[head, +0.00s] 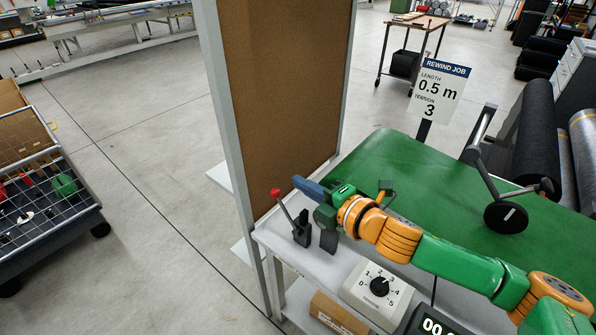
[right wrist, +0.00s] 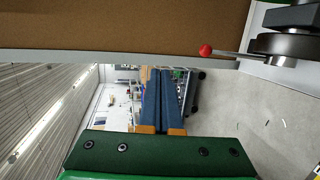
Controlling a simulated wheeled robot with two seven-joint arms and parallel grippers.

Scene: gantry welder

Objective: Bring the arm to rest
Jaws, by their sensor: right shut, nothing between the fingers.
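My right arm, green and orange, reaches in from the lower right in the head view. Its right gripper (head: 306,187) has blue fingers pointing left, in front of the brown board (head: 283,90). In the right wrist view the two blue fingers of the right gripper (right wrist: 161,72) lie side by side, shut with nothing between them. A lever with a red knob (head: 275,192) stands just left of the gripper, apart from it. The red knob also shows in the right wrist view (right wrist: 205,50), right of the fingers. My left gripper is not in view.
The green table surface (head: 400,165) carries a crank arm with a black wheel (head: 506,217). A tension dial box (head: 376,291) sits below my arm. A "REWIND JOB" sign (head: 440,90) stands behind. A wire-sided cart (head: 45,190) is at left, with open floor between.

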